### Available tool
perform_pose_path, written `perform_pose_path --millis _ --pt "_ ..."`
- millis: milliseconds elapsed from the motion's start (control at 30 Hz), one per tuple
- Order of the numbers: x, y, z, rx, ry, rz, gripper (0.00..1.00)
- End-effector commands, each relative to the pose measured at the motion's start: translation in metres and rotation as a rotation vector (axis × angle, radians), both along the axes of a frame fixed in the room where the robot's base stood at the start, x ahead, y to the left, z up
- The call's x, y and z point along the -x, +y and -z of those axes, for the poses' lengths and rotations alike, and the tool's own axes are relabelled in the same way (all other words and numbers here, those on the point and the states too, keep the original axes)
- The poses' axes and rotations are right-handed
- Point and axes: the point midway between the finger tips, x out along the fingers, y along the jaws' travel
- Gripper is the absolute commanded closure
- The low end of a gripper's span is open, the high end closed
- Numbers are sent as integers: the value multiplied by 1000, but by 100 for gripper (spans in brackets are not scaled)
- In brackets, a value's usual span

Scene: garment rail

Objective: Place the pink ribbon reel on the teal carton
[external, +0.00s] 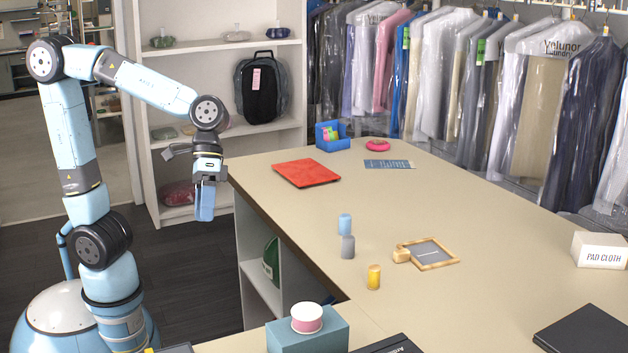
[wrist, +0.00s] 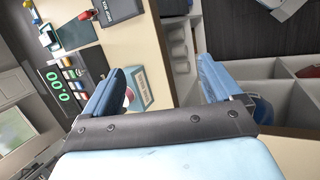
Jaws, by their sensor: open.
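The pink ribbon reel (external: 307,318), with pale rims, lies flat on top of the teal carton (external: 330,335) at the bottom of the external view. My gripper (external: 205,207) hangs fingers down beside the counter's left edge, up and left of the reel and clear of it. In the wrist view my gripper (wrist: 163,84) is open, with nothing between its two blue fingers. The teal carton (wrist: 138,88) shows there beyond the left finger, and a small part of the reel (wrist: 129,95) peeks past that finger.
A pink ring (external: 377,145), blue bin (external: 332,136) and red folder (external: 306,173) are at the counter's far end. A shelf unit (external: 215,90) is behind my arm.

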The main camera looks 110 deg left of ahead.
Motion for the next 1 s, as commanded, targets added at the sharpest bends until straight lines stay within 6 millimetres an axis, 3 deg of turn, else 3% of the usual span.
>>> perform_pose_path --millis 200,500,700,1000 --pt "57 11 -6 -198 -180 170 8" --pt "118 32 -4 -482 -406 397 8" --pt "139 41 -2 -608 -491 495 8" --pt "144 44 -1 -645 -513 522 8"
